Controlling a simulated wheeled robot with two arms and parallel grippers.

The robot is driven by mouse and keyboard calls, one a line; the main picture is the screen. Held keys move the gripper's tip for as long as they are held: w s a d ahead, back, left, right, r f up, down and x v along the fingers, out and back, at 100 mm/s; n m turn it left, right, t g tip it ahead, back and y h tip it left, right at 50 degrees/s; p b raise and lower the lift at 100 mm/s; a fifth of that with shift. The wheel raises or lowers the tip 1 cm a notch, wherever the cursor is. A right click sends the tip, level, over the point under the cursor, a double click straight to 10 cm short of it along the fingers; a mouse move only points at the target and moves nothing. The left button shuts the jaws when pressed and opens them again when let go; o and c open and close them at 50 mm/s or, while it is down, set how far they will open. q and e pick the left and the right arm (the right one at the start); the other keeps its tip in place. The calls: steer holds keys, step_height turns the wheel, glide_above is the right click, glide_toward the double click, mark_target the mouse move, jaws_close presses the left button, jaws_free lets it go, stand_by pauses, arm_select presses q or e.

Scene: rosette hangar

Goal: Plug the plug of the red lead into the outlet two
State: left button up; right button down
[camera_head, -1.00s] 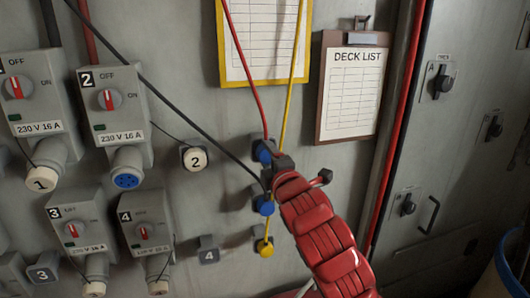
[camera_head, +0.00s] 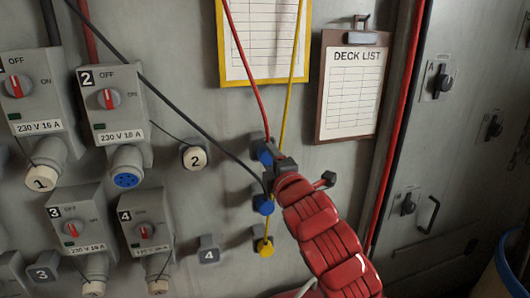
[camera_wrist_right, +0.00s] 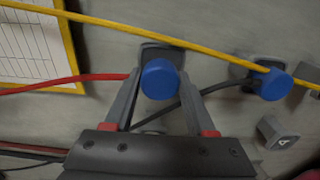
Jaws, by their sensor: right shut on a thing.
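The blue plug of the red lead (camera_head: 262,151) sits at the wall, at the top of a column of parked plugs. The red lead (camera_head: 245,70) runs up from it. My right gripper (camera_head: 272,158) is shut on this plug; in the right wrist view the blue plug (camera_wrist_right: 160,80) lies between the two fingers. Outlet two (camera_head: 126,180) is at the left, under the box marked 2 (camera_head: 112,112); its blue socket face is uncovered. Its white cap marked 2 (camera_head: 195,157) hangs on a wall holder to the right. My left gripper is not in view.
The black lead (camera_head: 185,110) slants across the wall to a lower blue plug (camera_head: 264,205). Outlet boxes 1 (camera_head: 30,105), 3 (camera_head: 80,225) and 4 (camera_head: 145,220) surround outlet two.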

mark_target(270, 158)
steer(key=shift+s+d+f, duration=0.1)
steer(key=shift+s+d, duration=0.1)
steer(key=shift+s, duration=0.2)
steer(key=shift+v, duration=1.8)
